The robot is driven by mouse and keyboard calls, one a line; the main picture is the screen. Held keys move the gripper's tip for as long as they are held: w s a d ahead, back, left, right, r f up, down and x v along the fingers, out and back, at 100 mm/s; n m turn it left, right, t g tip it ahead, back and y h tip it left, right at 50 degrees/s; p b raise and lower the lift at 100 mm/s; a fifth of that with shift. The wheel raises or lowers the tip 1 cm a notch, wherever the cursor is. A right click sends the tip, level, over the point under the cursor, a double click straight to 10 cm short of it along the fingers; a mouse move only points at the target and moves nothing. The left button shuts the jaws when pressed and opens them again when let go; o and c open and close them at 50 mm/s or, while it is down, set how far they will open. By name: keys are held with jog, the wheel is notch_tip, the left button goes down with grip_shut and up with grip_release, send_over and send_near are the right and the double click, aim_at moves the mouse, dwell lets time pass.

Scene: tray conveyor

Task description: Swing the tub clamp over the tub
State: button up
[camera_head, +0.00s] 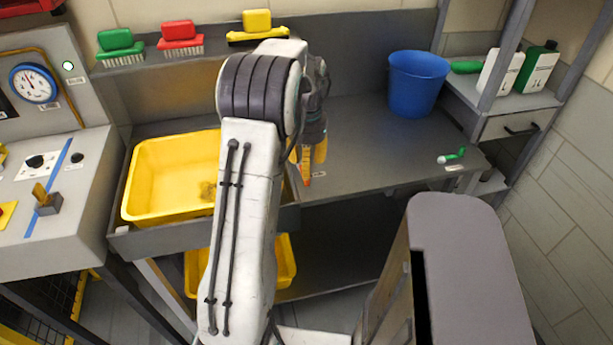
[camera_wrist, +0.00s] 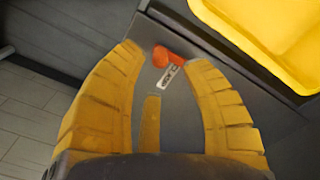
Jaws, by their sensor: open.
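The yellow tub (camera_head: 140,180) sits in the bench at the left of the head view. Its corner fills the upper right of the wrist view (camera_wrist: 240,22). A small orange part, seemingly the tub clamp (camera_wrist: 165,57), is on the grey bench beside the tub, next to a white label. In the head view the orange part (camera_head: 306,173) shows just below my fingers. My gripper (camera_wrist: 163,66) is open, with its yellow fingers spread either side of the orange part and label. I cannot tell whether they touch. A narrow yellow strip shows between the fingers.
A blue bucket (camera_head: 416,85) stands at the back right of the bench. Green, red and yellow brushes line the back shelf. A control panel (camera_head: 50,185) is at the left. Bottles (camera_head: 535,68) stand on the right shelf. The bench middle is clear.

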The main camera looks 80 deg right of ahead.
aim_at(307, 183)
jog(key=shift+f, duration=2.55)
jog(key=shift+c, duration=0.2)
grip_shut()
